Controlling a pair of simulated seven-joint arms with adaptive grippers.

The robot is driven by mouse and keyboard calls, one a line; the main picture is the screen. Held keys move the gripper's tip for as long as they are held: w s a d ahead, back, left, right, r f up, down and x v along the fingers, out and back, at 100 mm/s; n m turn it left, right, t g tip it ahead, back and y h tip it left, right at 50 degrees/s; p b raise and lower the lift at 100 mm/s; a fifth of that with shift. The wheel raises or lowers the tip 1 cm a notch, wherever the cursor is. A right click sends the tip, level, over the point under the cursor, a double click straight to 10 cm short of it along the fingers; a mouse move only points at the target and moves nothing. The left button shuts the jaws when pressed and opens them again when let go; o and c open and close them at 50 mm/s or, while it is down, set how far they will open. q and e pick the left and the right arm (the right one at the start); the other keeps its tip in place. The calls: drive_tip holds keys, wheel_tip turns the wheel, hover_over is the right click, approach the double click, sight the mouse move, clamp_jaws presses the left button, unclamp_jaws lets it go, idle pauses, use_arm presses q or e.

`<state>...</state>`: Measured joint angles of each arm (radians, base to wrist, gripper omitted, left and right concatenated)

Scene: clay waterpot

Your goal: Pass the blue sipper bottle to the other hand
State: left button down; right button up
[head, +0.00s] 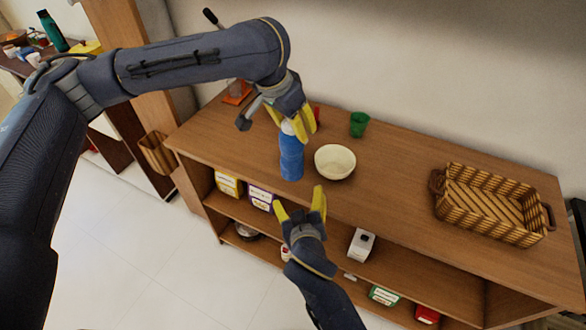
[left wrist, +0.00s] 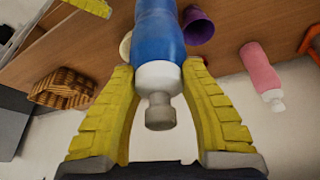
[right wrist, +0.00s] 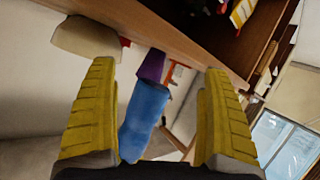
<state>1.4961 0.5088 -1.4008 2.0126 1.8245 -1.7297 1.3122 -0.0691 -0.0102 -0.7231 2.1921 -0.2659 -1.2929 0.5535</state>
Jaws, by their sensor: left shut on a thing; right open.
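The blue sipper bottle (head: 291,160) is upright in the head view, with its white cap at the top. My left gripper (head: 293,126) is shut on its cap end from above. In the left wrist view the blue body (left wrist: 160,30) and white cap lie between the yellow fingers. My right gripper (head: 301,203) is open and empty, below and nearer than the bottle. In the right wrist view the bottle (right wrist: 145,115) shows between the open fingers, ahead of them and apart. Its base looks clear of the counter, though the height is hard to judge.
A cream bowl (head: 335,162) stands right of the bottle, with a green cup (head: 359,124) behind. A woven basket (head: 492,205) is at the right. A purple cup (left wrist: 198,25) and pink bottle (left wrist: 262,72) show in the left wrist view. Shelves with boxes lie below the counter.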

sight(292, 167)
drive_tip(key=w+r, duration=0.1)
drive_tip(key=r, duration=0.2)
drive_tip(key=w+a+r+m+y, duration=0.1)
drive_tip(key=r, duration=0.2)
drive_tip(key=w+r+m, duration=0.1)
drive_tip(key=r, duration=0.2)
drive_tip(key=shift+w+a, duration=0.2)
drive_tip(key=shift+a, duration=0.2)
drive_tip(key=shift+y, duration=0.3)
drive_tip(key=shift+x, duration=2.35)
drive_tip(key=shift+a, duration=0.1)
drive_tip(key=c, duration=1.5)
use_arm(q)
drive_tip(key=c, duration=0.7)
unclamp_jaws()
use_arm(e)
drive_tip(key=shift+c, duration=0.6)
use_arm(q)
drive_tip(key=shift+o, duration=0.2)
